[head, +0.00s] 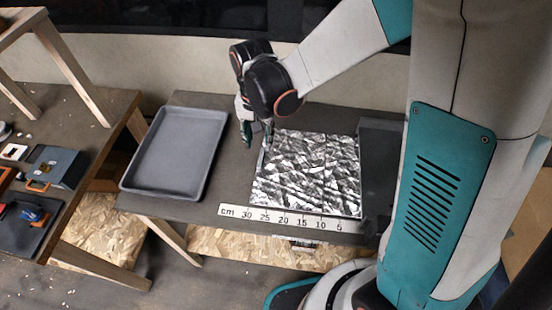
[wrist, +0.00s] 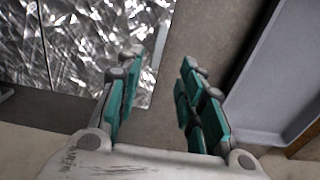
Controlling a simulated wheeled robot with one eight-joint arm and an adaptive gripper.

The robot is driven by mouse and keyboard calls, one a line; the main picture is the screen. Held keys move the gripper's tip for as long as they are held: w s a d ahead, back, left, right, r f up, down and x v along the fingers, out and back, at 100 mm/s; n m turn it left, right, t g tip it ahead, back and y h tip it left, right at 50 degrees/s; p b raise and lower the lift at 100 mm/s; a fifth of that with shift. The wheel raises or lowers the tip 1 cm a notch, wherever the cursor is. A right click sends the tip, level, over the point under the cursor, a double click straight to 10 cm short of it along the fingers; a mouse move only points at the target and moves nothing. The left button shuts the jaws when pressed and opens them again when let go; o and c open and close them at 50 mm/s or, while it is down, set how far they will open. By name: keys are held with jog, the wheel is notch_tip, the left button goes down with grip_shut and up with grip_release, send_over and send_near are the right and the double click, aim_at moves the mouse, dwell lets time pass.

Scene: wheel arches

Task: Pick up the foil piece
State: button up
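A crumpled, silvery foil-like square (head: 310,175) lies flat on the dark table, and it fills the upper left of the wrist view (wrist: 85,45). A narrow plain grey strip (wrist: 161,45) shows along its edge near my fingertips; I cannot tell whether this strip or the square is the foil piece. My gripper (head: 257,138) is at the square's far left corner in the head view. In the wrist view my gripper (wrist: 162,62) is open, with a clear gap between the teal-padded fingers. The left finger overlaps the square's edge in the picture; contact cannot be told.
An empty grey tray (head: 176,152) lies left of the square, with bare table between them. A centimetre ruler strip (head: 290,219) runs along the square's near edge. A dark grey block (head: 380,153) stands on the right. Another table with tools is at far left.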

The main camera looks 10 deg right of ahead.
aim_at(261, 157)
notch_tip(261, 157, down, 9)
jog(key=b, duration=0.3)
jog(key=shift+d+r, duration=0.15)
jog(key=shift+r, duration=0.1)
grip_shut()
